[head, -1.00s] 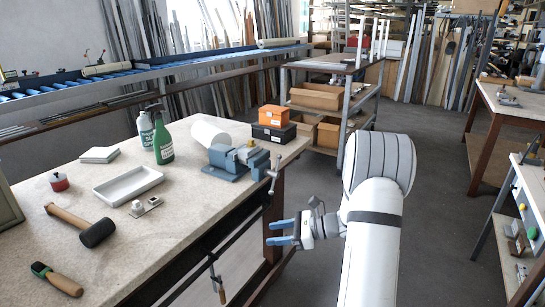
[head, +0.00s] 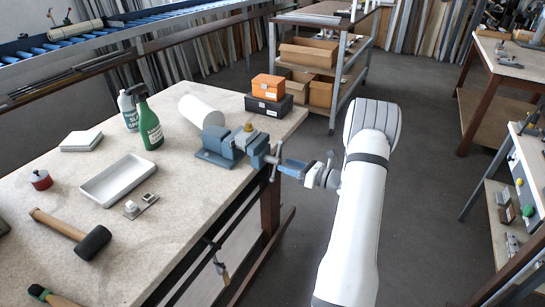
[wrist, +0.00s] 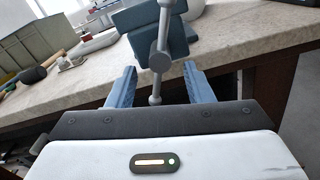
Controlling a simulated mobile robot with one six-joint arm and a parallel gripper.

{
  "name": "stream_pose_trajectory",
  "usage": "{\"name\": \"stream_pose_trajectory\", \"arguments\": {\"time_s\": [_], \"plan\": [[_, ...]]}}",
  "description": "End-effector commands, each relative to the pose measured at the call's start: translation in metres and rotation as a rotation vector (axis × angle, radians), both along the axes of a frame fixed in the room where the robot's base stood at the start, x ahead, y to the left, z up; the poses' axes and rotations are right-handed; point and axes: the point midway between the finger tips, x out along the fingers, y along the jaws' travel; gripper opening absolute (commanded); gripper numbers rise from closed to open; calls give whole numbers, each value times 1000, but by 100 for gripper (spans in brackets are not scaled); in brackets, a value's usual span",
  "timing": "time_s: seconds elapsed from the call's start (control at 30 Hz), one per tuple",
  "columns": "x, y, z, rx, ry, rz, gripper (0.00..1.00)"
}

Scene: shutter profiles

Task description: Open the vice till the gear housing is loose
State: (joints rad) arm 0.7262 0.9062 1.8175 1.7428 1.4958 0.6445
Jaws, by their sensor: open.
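The blue-grey vice (head: 222,147) sits at the right edge of the workbench. A small yellowish part, apparently the gear housing (head: 248,128), shows at the top of its jaws; whether it is clamped tight I cannot tell. The vice's grey handle bar (head: 275,162) stands nearly upright on the screw end, past the bench edge. My gripper (head: 288,166) is open beside the handle, blue fingers pointing at it. In the wrist view, the handle bar (wrist: 160,75) runs upright between the two spread fingers of my gripper (wrist: 160,82), with gaps on both sides. The housing is not clear there.
A white cylinder (head: 201,112) lies behind the vice, with orange (head: 268,87) and black (head: 269,105) boxes further back. A green spray bottle (head: 149,120), a white tray (head: 118,178) and a mallet (head: 75,236) are on the bench.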

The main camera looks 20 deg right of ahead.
Motion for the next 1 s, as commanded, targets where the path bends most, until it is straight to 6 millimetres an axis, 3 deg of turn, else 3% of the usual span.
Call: {"name": "stream_pose_trajectory", "arguments": {"time_s": [0.3,0.67,1.0], "plan": [[37,30,1,-1,1,4,47],[44,35,0,-1,0,3,47],[44,36,0,-1,0,4,21]]}}
